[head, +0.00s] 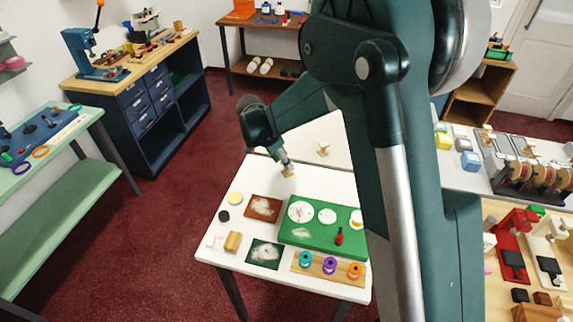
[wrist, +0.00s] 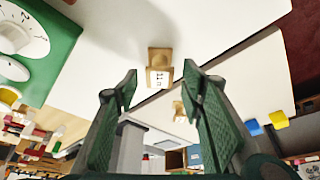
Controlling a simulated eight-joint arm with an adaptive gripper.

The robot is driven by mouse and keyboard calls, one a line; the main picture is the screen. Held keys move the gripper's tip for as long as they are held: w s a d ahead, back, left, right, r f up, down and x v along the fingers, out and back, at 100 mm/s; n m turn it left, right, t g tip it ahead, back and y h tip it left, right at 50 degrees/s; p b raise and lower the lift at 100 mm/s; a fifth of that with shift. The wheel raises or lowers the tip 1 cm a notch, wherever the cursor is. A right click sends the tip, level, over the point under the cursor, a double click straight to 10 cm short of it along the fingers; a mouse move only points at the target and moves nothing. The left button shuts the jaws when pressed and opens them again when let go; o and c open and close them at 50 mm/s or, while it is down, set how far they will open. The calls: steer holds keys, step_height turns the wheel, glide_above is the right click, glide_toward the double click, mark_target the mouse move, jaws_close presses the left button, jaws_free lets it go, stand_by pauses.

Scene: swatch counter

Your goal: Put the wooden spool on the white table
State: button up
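I see no contact. A similar small wooden piece (wrist: 179,108) stands farther off on another white surface and shows in the head view (head: 323,149).
A second white top (head: 312,132) lies behind. My arm hides much of the right.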

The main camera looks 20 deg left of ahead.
steer(key=v, duration=0.8)
steer(key=shift+f, duration=0.1)
stand_by(0.4)
steer(key=shift+d, duration=0.1)
steer(key=s+d+r+n+y, duration=0.1)
steer(key=s+d+r, duration=0.3)
steer(key=d, duration=0.5)
steer(key=s+d+r+n, duration=0.2)
steer(key=d+r, duration=0.5)
steer(key=d, duration=0.2)
steer(key=s+d+r+n+y, duration=0.1)
steer(key=s+d+r, duration=0.3)
steer(key=d, duration=0.5)
steer(key=s+d+n+t+y, duration=0.1)
steer(key=s+d+n+t, duration=0.3)
steer(key=s+d, duration=1.5)
steer(key=shift+s+r+n, duration=0.4)
steer(key=shift+s+n, duration=0.1)
steer(key=shift+s, duration=0.4)
